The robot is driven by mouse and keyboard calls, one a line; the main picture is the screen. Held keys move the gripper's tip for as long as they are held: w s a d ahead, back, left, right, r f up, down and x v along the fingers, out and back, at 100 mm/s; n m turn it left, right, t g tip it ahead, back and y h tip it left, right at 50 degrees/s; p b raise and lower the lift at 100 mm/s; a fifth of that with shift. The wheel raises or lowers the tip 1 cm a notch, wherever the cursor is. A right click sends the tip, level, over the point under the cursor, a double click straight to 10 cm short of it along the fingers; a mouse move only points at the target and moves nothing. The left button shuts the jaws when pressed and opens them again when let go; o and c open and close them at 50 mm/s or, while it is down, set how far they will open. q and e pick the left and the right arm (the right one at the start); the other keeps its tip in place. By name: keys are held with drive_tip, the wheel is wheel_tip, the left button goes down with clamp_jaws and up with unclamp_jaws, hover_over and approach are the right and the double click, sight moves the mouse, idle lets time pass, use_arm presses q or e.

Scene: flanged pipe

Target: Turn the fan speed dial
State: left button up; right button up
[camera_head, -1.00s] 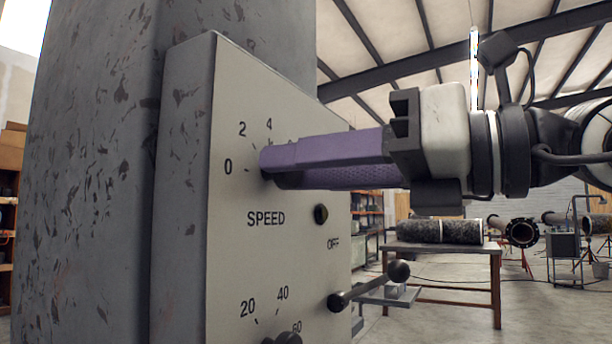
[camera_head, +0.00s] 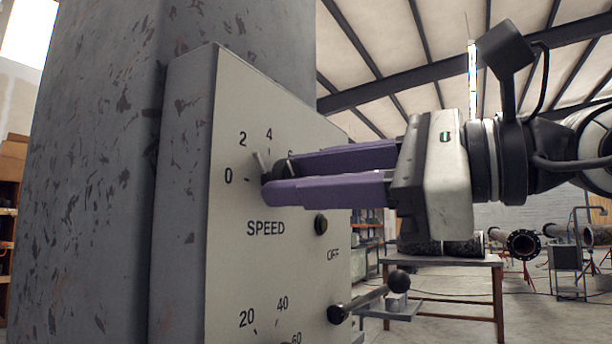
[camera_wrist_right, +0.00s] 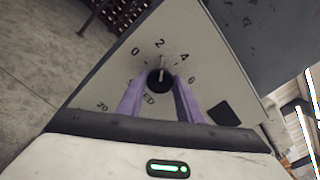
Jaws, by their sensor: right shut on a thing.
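The black fan speed dial (camera_head: 282,176) is on the upper part of a light grey control panel (camera_head: 230,270), above the word SPEED, with numbers around it. It also shows in the right wrist view (camera_wrist_right: 160,80), where its pale pointer line aims close to the 2. My right gripper (camera_head: 277,180) comes in from the right with purple fingers, one above the other in the head view. In the right wrist view the fingers (camera_wrist_right: 160,84) stand on either side of the dial and are shut on it. The fingers cover part of the dial and nearby numbers. My left gripper is not in view.
Below the dial are a small round button (camera_head: 321,224), the word OFF, a lever with a black ball end (camera_head: 398,281) and a second scale. A grey scuffed column (camera_head: 95,180) stands behind the panel. A table (camera_head: 440,262) with pipe is in the background.

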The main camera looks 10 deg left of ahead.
drive_tip(key=n, duration=0.4)
drive_tip(key=shift+n, duration=0.3)
drive_tip(key=n, duration=0.5)
drive_tip(key=shift+p, duration=0.35)
drive_tip(key=shift+n, duration=0.3)
drive_tip(key=o, duration=1)
drive_tip(key=shift+o, duration=0.2)
drive_tip(key=b+v, duration=0.1)
drive_tip(key=v, duration=0.9)
